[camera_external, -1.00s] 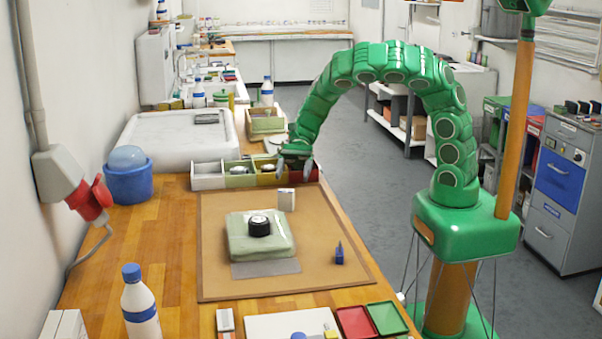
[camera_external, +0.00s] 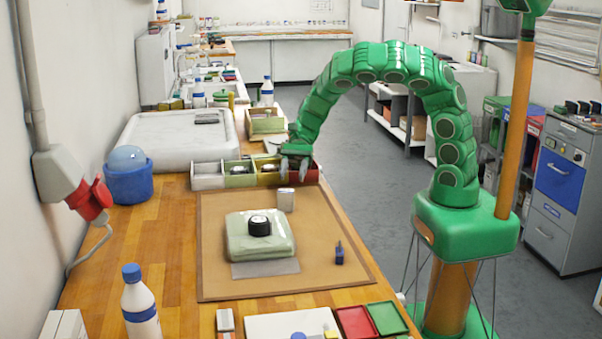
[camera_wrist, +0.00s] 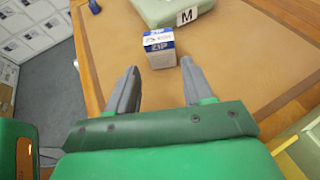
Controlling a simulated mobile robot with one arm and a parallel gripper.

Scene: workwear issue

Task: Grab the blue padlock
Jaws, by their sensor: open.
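The small blue padlock (camera_external: 339,253) stands on the brown mat (camera_external: 215,280), near its right edge. In the wrist view a small dark blue thing (camera_wrist: 94,6), apparently the padlock, is at the top left edge, partly cut off. My gripper (camera_external: 293,168) is open and empty, above the far end of the mat beside the compartment tray, well beyond the padlock. In the wrist view its two grey fingers (camera_wrist: 160,72) are spread, with a small box marked ZIP (camera_wrist: 160,50) showing between and beyond them.
A pale green folded garment (camera_external: 238,243) with a black roll-like thing (camera_external: 259,226) on it lies mid-mat. The ZIP box (camera_external: 286,200) stands between gripper and garment. A compartment tray (camera_external: 208,182) lines the mat's far edge. The mat around the padlock is clear.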

